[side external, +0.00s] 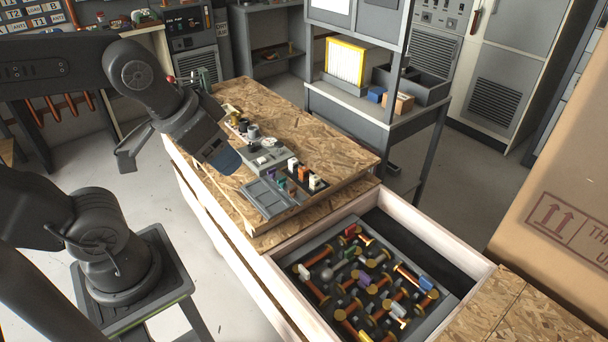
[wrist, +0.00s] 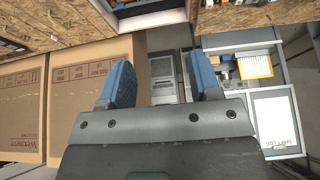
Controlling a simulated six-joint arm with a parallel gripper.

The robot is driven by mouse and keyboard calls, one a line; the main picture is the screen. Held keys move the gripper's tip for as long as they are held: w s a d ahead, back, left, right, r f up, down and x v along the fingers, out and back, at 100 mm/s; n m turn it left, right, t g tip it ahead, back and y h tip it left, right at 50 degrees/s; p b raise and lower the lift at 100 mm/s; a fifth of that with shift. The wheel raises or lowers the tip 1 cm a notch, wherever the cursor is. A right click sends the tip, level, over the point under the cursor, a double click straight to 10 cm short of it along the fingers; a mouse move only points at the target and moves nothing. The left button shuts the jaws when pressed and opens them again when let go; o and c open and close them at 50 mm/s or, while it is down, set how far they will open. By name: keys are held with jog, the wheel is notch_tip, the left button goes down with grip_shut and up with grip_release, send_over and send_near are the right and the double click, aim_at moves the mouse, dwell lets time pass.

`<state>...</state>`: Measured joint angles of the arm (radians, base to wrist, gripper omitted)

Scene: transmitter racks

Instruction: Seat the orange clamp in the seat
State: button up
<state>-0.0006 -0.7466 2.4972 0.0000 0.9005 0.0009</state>
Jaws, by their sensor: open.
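A small orange piece (side external: 303,173), which looks like the orange clamp, stands on the board to the right of the gripper, among white, purple and green pieces. The board has shallow recesses at its front left. I cannot tell which recess is the seat. Neither clamp nor seat can be made out in the wrist view.
A wooden crate (side external: 282,284) at the front holds a grey tray of orange rods and coloured pieces. A grey fixture (side external: 264,155) and knobs stand farther back on the bench. A metal shelf (side external: 395,112) is behind, a large cardboard box (side external: 560,190) at the right.

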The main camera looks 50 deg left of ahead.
jog(key=w+a+r+g, duration=0.1)
jog(key=w+a+r, duration=0.1)
jog(key=w, duration=0.7)
jog(key=g, duration=0.5)
send_over(303, 169)
notch_tip(303, 169, down, 24)
jog(key=f, duration=0.8)
jog(key=shift+w+a, duration=0.15)
jog(key=shift+a, duration=0.25)
jog(key=shift+d+f, duration=0.2)
jog(key=shift+f, duration=1.2)
jog(key=shift+d+f, duration=0.15)
jog(key=shift+f, duration=1.25)
jog(key=shift+c, duration=0.2)
